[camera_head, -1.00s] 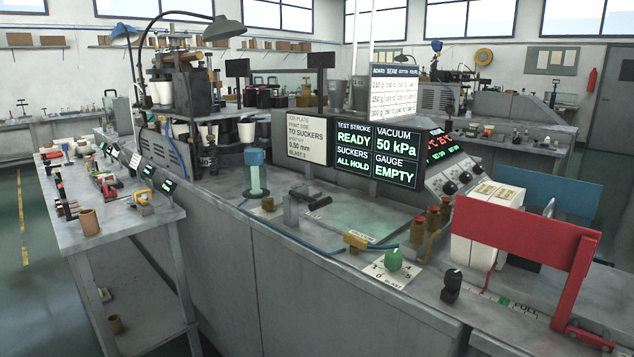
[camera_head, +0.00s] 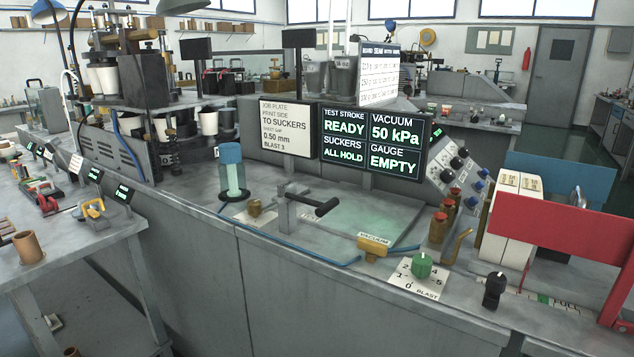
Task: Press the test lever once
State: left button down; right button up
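A lever with a black grip (camera_head: 317,207) sits on a grey metal post (camera_head: 286,212) on the bench; it carries no readable label, so I cannot be sure that it is the test lever. Its grip points to the right and lies roughly level. The dark display (camera_head: 344,139) behind it reads TEST STROKE READY and SUCKERS ALL HOLD. The display beside it (camera_head: 396,147) reads VACUUM 50 kPa and GAUGE EMPTY. Neither of my grippers shows in the view.
Right of the lever are a yellow VACUUM piece (camera_head: 373,243), a green BLAST knob (camera_head: 422,266) and a black knob (camera_head: 494,290). A blue-capped clear cylinder (camera_head: 232,173) stands to the left. A red panel (camera_head: 555,230) stands at the right.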

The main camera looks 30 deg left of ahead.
aim_at(323, 208)
jog(key=j+z, duration=0.25)
jog(key=j, duration=1.5)
